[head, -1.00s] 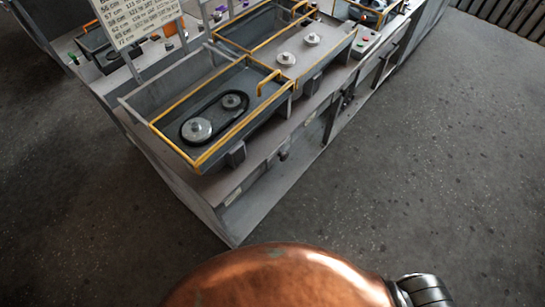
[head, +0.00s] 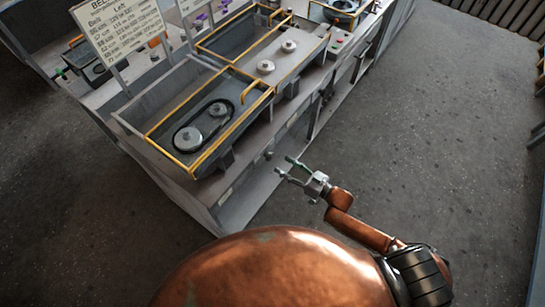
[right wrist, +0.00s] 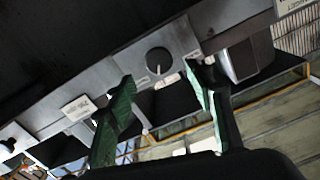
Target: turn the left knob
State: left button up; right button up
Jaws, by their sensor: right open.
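A round dark knob (right wrist: 158,61) with a white pointer line sits on the grey front panel, between my open fingertips in the right wrist view. It seems to be the small knob (head: 268,155) on the bench front below the belt tray in the head view. Another dark knob (right wrist: 8,145) shows at the lower left of the right wrist view. My right gripper (head: 284,166) is open and empty in front of the bench, fingers pointing towards the panel; its green fingers (right wrist: 158,76) look apart from the knob. My left gripper is out of view.
The bench carries a yellow-railed tray (head: 172,152) with a belt around two pulleys. A belt sign (head: 118,28) stands behind it. A grey block (right wrist: 240,60) juts out beside the knob in the right wrist view. The floor (head: 440,140) to the right is clear.

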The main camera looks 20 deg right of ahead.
aim_at(271, 157)
jog(key=x, duration=0.5)
jog(key=shift+w, duration=0.15)
jog(key=shift+w+a+f, duration=0.1)
jog(key=shift+w+a, duration=0.4)
jog(key=shift+w, duration=0.05)
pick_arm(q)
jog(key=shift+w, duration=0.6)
pick_arm(e)
jog(key=shift+c, duration=0.3)
